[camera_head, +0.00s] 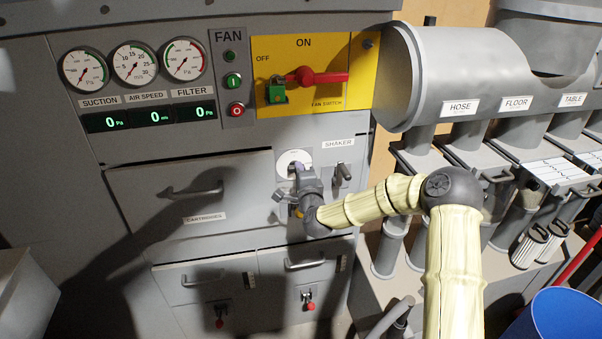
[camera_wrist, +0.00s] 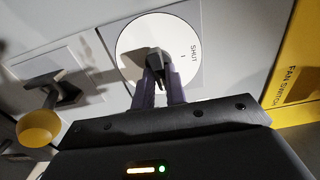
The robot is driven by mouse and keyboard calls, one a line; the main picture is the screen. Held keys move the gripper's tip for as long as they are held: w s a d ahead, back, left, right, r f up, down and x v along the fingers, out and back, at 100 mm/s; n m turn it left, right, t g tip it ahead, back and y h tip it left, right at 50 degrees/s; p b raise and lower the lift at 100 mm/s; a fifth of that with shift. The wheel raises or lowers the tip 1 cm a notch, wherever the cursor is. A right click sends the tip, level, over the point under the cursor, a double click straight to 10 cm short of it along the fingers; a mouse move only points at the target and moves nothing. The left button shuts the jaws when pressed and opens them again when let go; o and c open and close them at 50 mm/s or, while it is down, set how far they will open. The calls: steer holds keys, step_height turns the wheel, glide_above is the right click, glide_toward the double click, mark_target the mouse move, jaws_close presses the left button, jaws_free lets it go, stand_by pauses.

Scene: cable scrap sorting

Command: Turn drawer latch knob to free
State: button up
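The latch knob (camera_wrist: 156,62) is a small dark bar on a round white dial (camera_wrist: 130,48) with the word SHUT and a short mark. The dial (camera_head: 291,157) also shows in the head view, right of the cartridges drawer (camera_head: 150,195), which sits flush in the grey cabinet. My gripper (camera_wrist: 160,78) is at the dial, with one finger on each side of the knob; the fingers look closed on it. In the head view my gripper (camera_head: 299,172) hides most of the knob.
A handle with a yellow ball (camera_wrist: 38,128) sits beside the dial in the wrist view. The yellow fan switch panel (camera_head: 330,72), with a red lever (camera_head: 320,77) and green padlock (camera_head: 277,93), is above. A shaker lever (camera_head: 342,174) is close right. Grey pipes (camera_head: 430,75) stand further right.

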steer(key=o, duration=0.4)
steer(key=shift+c, duration=0.2)
steer(key=b+v, duration=0.2)
steer(key=v, duration=1.5)
steer(key=shift+s, duration=0.2)
